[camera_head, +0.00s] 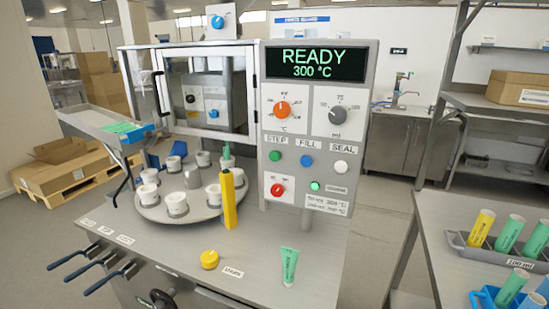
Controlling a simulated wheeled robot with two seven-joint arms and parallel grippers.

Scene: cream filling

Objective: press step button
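The green step button (275,156) is on the grey control panel of the filling machine, under the label STEP. To its right are the blue fill button (307,160) and the white seal button (341,167). The display (314,62) above reads READY and 300 °C. The round turntable (150,208) at the left of the panel carries several white cup holders. A green tube (227,156) shows at its right side, behind a yellow post (228,200). Neither of my grippers is in this view.
A green tube (289,267) and a yellow round cap (209,259) are on the machine's front table. Levers with blue handles (75,252) stick out at the left. A grey tray (500,253) with several tubes is on the right table. Space before the buttons looks clear.

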